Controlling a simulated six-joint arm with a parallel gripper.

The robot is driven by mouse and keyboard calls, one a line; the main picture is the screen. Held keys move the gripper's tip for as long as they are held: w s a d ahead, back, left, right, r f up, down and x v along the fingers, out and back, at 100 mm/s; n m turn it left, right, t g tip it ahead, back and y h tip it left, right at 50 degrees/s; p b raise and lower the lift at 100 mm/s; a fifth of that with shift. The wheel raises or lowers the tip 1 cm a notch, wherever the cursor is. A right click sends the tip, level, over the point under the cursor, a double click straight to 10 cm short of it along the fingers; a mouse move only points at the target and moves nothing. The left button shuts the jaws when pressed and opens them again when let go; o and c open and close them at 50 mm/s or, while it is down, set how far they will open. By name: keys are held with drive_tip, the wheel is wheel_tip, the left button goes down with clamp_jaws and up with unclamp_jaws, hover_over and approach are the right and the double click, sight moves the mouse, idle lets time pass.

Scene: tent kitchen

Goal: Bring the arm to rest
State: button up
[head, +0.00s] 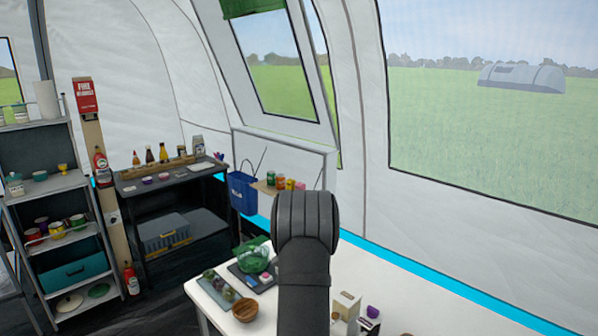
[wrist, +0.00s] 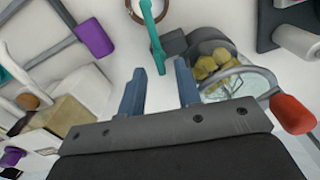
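My gripper (wrist: 159,65) shows in the wrist view with its two blue-grey fingers apart and nothing between them that they touch. A thin teal handle (wrist: 152,38) lies beyond the fingertips, leading up to a round bowl (wrist: 133,8) cut off by the top edge. In the head view my dark arm rises in front of the white table (head: 390,280), and the gripper itself does not show there.
The wrist view has a clear container with yellow pieces (wrist: 211,62), a red handle (wrist: 292,114), a purple block (wrist: 94,38) and a cardboard box (wrist: 62,116).

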drive_tip(key=shift+f, duration=0.9)
wheel_tip(320, 180, up, 18)
drive_tip(key=f, duration=0.1)
wheel_tip(320, 180, down, 17)
drive_tip(key=shift+f, duration=0.1)
drive_tip(key=n, duration=0.8)
drive_tip(key=shift+r+n, duration=0.25)
drive_tip(key=shift+n, duration=0.15)
wheel_tip(320, 180, up, 8)
drive_tip(key=shift+f, duration=0.1)
idle(0.6)
